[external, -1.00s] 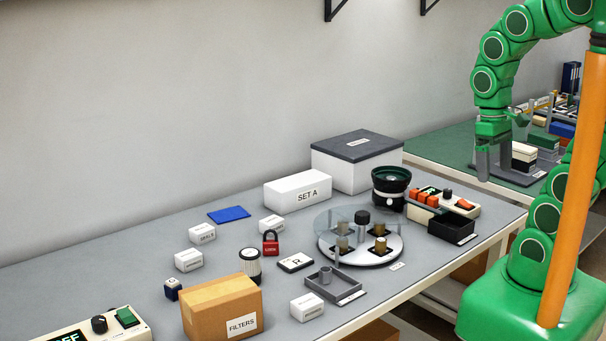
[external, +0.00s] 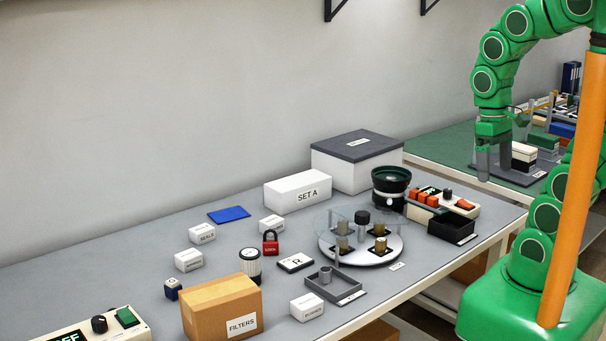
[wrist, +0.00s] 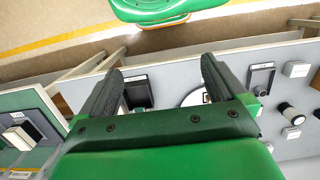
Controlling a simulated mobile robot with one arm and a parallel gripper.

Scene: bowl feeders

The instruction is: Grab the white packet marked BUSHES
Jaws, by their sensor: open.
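Several small white packets lie on the grey bench. The one at the front edge (external: 307,306), right of the FILTERS carton, has a small label that seems to read BUSHES. It sits flat and apart from its neighbours. In the wrist view a white packet (wrist: 297,69) beside the grey tray at the upper right appears to be the same one; its label is not readable there. My gripper (external: 496,165) hangs pointing down at the far right, well away from the packet. In the wrist view its two fingers (wrist: 160,78) are apart with nothing between them.
The FILTERS carton (external: 222,308) stands left of the packet. A grey tray with a post (external: 337,287) lies behind it. The round turntable (external: 345,255), black bowl (external: 391,185) and black bin (external: 452,228) stand between packet and gripper.

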